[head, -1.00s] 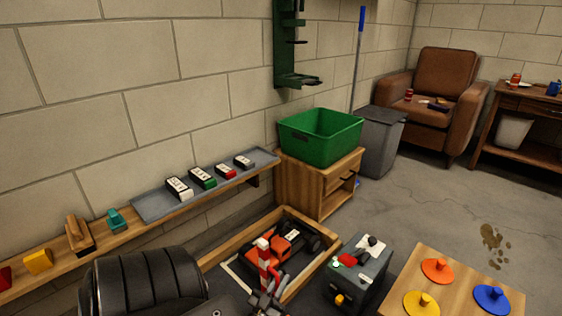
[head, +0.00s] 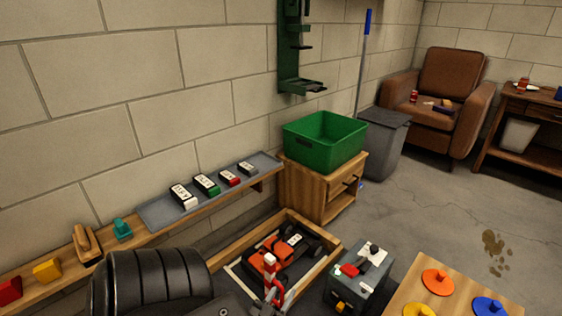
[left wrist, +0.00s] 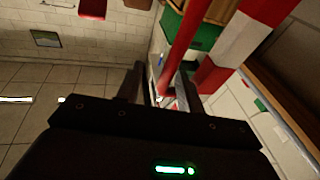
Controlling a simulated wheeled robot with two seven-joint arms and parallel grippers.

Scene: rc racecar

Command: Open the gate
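A red-and-white striped post (head: 269,268) with a red bar (head: 281,291) beside it stands at the front of a wooden-framed pen (head: 226,252) in the head view. In the left wrist view the striped post (left wrist: 235,45) is large at the right, and the red bar (left wrist: 185,45) runs down toward the fingers. My left gripper (left wrist: 160,82) is close by, its fingers apart with a gap between them. The bar's lower end appears between the fingers; I cannot tell if they touch it. My right gripper is not in view.
An orange-and-black toy car (head: 284,250) sits inside the pen. A grey box with controls (head: 358,277) stands right of it, beside a wooden table with colored discs (head: 437,281). A wooden cabinet (head: 318,190) with a green bin (head: 325,140) stands behind. A wall shelf (head: 212,208) runs along the left.

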